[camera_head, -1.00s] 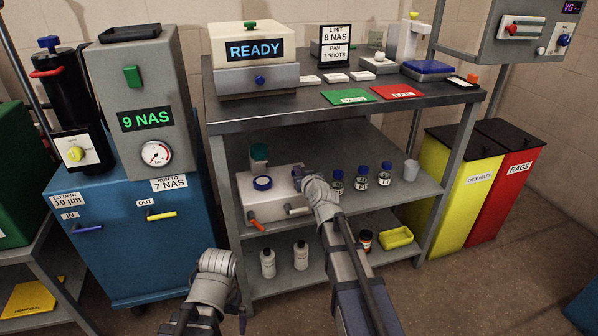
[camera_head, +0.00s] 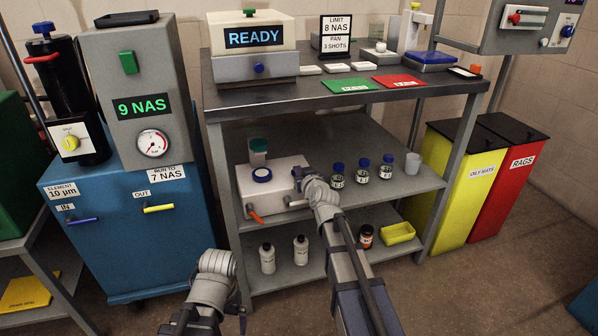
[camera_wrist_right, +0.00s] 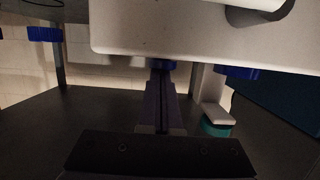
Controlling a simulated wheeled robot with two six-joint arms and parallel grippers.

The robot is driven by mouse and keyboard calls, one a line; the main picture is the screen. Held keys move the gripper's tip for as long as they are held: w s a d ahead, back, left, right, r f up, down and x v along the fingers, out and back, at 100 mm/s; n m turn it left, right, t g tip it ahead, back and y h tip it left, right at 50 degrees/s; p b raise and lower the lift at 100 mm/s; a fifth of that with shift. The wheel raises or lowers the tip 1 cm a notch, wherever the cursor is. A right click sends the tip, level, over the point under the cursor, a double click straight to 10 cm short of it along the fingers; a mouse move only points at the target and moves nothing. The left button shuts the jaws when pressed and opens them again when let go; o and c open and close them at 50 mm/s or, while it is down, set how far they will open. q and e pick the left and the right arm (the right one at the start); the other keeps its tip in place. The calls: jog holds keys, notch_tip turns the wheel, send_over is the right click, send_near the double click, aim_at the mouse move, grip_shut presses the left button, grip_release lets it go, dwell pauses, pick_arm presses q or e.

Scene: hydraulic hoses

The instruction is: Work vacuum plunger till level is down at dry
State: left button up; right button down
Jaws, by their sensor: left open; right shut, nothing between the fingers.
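A white box (camera_head: 258,190) stands on the middle shelf, with a blue ring on top, an orange lever (camera_head: 257,218) and a pale handle (camera_head: 296,203) at its front. My right gripper (camera_head: 299,174) is shut and empty at the box's right end. No fluid level is visible. My left gripper (camera_head: 243,318) is open and empty, low in front of the shelves, its fingers barely visible.
Several blue-capped sample bottles (camera_head: 362,172) and a cup (camera_head: 412,163) stand right of the box. A green-capped bottle (camera_head: 258,150) stands behind it. The upper shelf (camera_head: 235,109) overhangs. A blue cart (camera_head: 110,240) stands left; yellow (camera_head: 470,185) and red bins stand right.

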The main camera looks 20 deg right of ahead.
jog(key=shift+r+p, duration=0.55)
jog(key=shift+r, duration=0.05)
notch_tip(320, 180, up, 3)
jog(key=p, duration=0.3)
jog(key=shift+r, duration=0.15)
jog(key=p+v, duration=0.2)
jog(key=v, duration=0.7)
jog(key=shift+s, duration=0.5)
notch_tip(320, 180, up, 3)
jog(key=p, duration=0.3)
jog(key=shift+p, duration=0.3)
jog(key=shift+d, duration=0.1)
